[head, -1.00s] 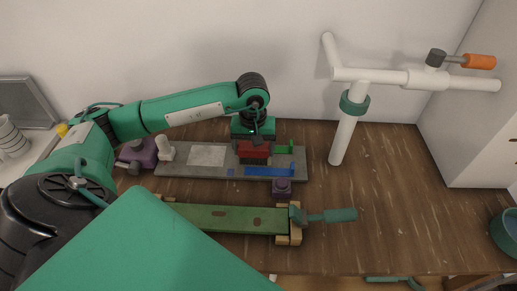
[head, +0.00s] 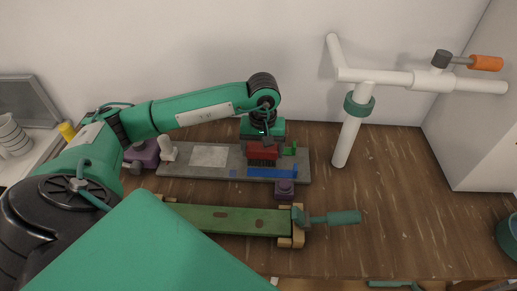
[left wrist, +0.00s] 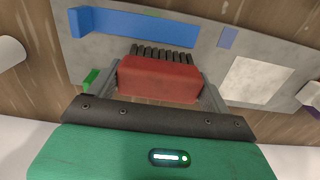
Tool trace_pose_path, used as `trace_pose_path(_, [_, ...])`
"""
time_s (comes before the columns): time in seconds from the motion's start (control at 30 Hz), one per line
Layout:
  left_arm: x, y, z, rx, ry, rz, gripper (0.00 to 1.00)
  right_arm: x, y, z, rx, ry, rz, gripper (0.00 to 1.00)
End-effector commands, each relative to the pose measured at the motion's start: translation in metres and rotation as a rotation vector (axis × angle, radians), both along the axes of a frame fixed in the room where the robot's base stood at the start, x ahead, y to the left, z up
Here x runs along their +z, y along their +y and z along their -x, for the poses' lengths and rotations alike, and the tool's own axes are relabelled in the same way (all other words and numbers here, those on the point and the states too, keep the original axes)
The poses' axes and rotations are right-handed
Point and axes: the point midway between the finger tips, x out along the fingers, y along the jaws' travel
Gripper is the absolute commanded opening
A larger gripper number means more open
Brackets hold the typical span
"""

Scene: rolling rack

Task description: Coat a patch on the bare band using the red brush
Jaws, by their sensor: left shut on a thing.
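My left gripper (head: 262,143) is shut on the red brush (head: 262,152), over the right half of a grey board (head: 222,175). In the left wrist view the brush (left wrist: 160,80) sits between the two fingers, dark bristles pointing toward the board. The bristles are close to the long blue strip (left wrist: 150,24); I cannot tell whether they touch the board. The board also carries a pale square patch (head: 209,155), a small blue square (left wrist: 228,37) and a green piece (head: 289,150). I cannot tell for sure which area is the bare band. My right gripper is not in view.
A white pipe stand (head: 350,135) rises at the right. The wooden tabletop right of the board is largely clear.

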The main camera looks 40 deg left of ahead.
Motion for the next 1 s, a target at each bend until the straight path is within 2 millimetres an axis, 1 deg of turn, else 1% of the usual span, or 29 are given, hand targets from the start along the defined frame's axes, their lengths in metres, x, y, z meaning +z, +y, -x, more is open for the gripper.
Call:
trace_pose_path(0.27, [0.001, 0.0, 0.0, 0.001, 0.0, 0.0, 0.63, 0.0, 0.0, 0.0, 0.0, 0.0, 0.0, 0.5])
trace_pose_path(0.37, [0.005, 0.0, 0.0, 0.001, -0.001, -0.001, 0.63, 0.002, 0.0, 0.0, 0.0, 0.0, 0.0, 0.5])
trace_pose_path(1.0, [0.055, 0.0, 0.0, 0.0, -0.001, -0.001, 0.63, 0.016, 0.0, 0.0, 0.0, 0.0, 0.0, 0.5])
